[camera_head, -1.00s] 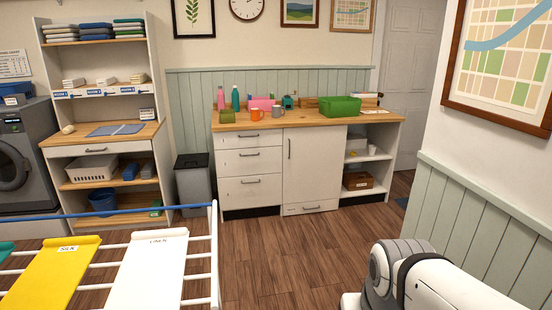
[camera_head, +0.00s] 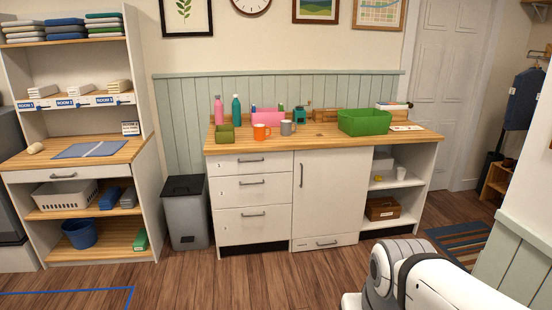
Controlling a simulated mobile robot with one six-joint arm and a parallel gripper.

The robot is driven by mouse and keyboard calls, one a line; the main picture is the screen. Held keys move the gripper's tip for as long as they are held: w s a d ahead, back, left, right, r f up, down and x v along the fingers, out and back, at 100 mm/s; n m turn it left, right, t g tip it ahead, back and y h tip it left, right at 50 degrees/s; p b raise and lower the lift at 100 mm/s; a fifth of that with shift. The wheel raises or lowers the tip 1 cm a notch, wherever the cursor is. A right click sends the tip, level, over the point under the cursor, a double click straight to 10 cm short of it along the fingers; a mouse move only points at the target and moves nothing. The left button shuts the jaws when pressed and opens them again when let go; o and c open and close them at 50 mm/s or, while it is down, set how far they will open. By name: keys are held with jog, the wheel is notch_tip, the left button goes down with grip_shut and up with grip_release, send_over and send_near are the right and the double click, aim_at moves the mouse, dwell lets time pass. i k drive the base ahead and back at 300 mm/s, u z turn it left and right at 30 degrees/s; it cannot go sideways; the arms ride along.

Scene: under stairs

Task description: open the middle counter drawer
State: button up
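The white counter (camera_head: 300,200) with a wooden top stands ahead. On its left side are three stacked drawers, each with a grey bar handle. The middle counter drawer (camera_head: 240,188) is shut, with its handle (camera_head: 252,183) at the centre near its upper part. The top drawer (camera_head: 232,162) and the bottom drawer (camera_head: 238,226) are also shut. Part of my white and grey arm shows at the lower right. My gripper is out of view.
A grey bin (camera_head: 187,215) stands just left of the counter. Mugs, bottles and a green tub (camera_head: 364,122) are on the countertop. A shelf unit (camera_head: 75,140) stands at the left. The wooden floor (camera_head: 255,278) before the drawers is clear. A wall edge (camera_head: 515,245) is at the right.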

aim_at(255, 190)
jog(key=i, duration=3.05)
jog(key=z, duration=0.1)
